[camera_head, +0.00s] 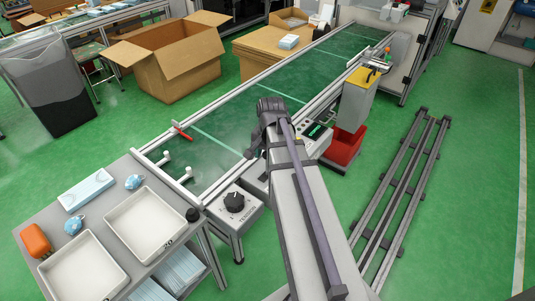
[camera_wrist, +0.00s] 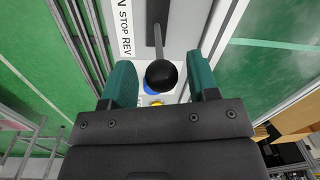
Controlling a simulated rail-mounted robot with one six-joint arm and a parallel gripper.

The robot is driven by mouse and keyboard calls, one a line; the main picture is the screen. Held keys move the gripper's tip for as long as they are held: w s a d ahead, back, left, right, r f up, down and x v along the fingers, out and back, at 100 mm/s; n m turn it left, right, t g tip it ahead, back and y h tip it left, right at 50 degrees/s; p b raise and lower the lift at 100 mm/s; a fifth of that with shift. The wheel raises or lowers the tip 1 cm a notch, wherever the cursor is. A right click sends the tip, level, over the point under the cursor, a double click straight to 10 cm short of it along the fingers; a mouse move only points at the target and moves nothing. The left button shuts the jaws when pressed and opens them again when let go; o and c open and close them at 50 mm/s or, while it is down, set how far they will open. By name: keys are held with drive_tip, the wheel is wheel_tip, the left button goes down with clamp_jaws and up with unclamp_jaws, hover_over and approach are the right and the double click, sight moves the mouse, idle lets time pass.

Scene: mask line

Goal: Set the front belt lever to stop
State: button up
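The belt lever shows in the wrist view as a dark shaft (camera_wrist: 158,34) with a black ball knob (camera_wrist: 161,74), on a pale panel. A label strip (camera_wrist: 125,28) beside it reads "N", "STOP" and "REV", the first word cut off. The knob appears nearest the REV end, but I cannot tell which setting the lever is in. My gripper (camera_wrist: 160,80) is open, with one green finger on each side of the knob and visible gaps to both.
A belt conveyor (camera_head: 228,133) runs diagonally, with a red handle (camera_head: 181,131) across its near part. A tension dial (camera_head: 235,202) stands near its front end. Blue (camera_wrist: 142,86) and yellow buttons lie beyond the knob.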

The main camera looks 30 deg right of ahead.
drive_tip(key=shift+r, duration=0.1)
drive_tip(key=r+p, duration=1)
drive_tip(key=p, duration=0.1)
drive_tip(key=shift+s+d+r, duration=0.15)
drive_tip(key=shift+s+r, duration=0.15)
drive_tip(key=shift+r, duration=0.05)
